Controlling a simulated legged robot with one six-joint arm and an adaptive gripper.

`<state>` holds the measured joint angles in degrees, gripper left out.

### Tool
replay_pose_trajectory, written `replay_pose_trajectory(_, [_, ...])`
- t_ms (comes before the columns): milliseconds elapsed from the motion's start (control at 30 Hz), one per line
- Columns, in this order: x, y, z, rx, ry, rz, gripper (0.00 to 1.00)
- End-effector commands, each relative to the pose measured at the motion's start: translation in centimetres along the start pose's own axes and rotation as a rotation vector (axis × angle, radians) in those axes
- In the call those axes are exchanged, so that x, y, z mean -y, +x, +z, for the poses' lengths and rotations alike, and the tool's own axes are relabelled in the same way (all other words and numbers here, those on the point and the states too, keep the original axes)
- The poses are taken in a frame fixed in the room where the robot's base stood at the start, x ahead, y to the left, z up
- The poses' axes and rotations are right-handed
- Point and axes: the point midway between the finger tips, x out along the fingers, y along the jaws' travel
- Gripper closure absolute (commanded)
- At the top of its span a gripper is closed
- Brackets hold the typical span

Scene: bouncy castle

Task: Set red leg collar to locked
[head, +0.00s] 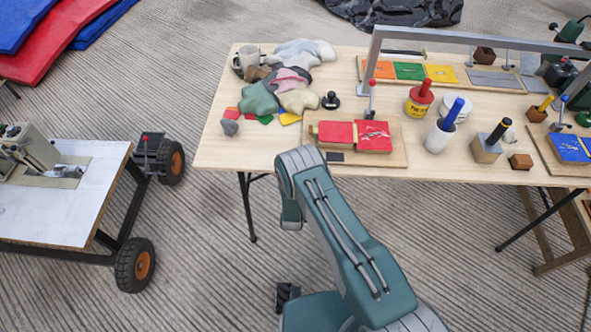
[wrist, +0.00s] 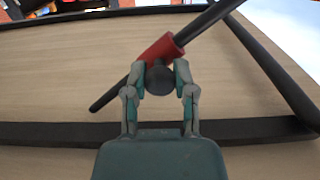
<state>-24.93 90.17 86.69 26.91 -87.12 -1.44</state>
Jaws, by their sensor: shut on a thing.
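The red leg collar (wrist: 162,48) sits around a dark slanted table leg in the wrist view (wrist: 208,21). A dark round knob (wrist: 159,80) is just below the collar, between my fingers. My gripper (wrist: 160,67) is shut on this knob, with one finger on each side. Whether the collar is locked cannot be told. In the head view, my arm reaches down at the front edge of the wooden table (head: 215,145); my gripper and the collar are hidden there.
Dark frame bars (wrist: 60,134) border the pale wooden panel in the wrist view. In the head view, a black table leg (head: 248,205) stands left of my arm. A wheeled cart (head: 85,205) is further left, with floor between. Cloths and tools crowd the tabletop.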

Motion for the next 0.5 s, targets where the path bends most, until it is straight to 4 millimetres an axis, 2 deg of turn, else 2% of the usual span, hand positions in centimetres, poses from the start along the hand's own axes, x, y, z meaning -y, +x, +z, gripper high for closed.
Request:
replay_pose_trajectory(300, [3.9, 0.2, 3.0, -0.005, 0.003, -0.002, 1.0])
replay_pose_trajectory(500, [5.5, 0.2, 4.3, -0.005, 0.004, 0.001, 1.0])
